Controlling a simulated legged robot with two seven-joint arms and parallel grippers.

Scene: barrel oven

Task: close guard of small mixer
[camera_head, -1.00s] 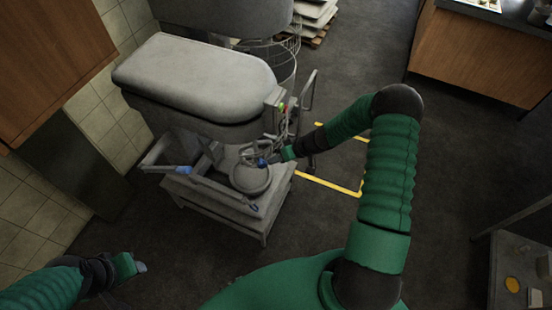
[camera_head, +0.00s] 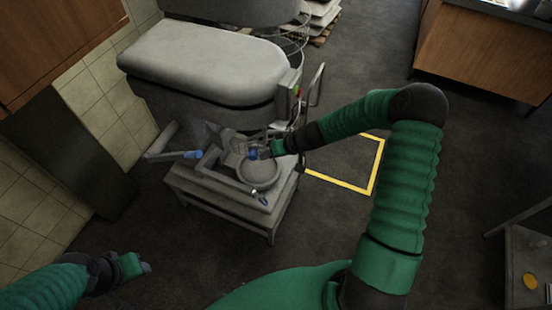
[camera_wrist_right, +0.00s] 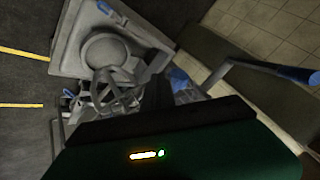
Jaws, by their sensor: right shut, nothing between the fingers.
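The small mixer shows as a grey machine with a round bowl (camera_head: 259,174) on a low grey stand (camera_head: 225,205). Its wire guard (camera_head: 238,145) appears at the bowl's far side, partly hidden by my right gripper. In the right wrist view, the guard's grey bars (camera_wrist_right: 113,92) stand beside the round bowl (camera_wrist_right: 105,50). My right gripper (camera_head: 262,152) is shut and empty at the far rim of the bowl, close to the guard; I cannot tell whether they touch. My left gripper (camera_head: 146,267) hangs low at the left, away from the mixer; its jaw opening is unclear.
A large grey rounded housing (camera_head: 205,62) overhangs the far side of the bowl. Yellow floor lines (camera_head: 345,184) mark the right side. Dark floor is free in front and to the right.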

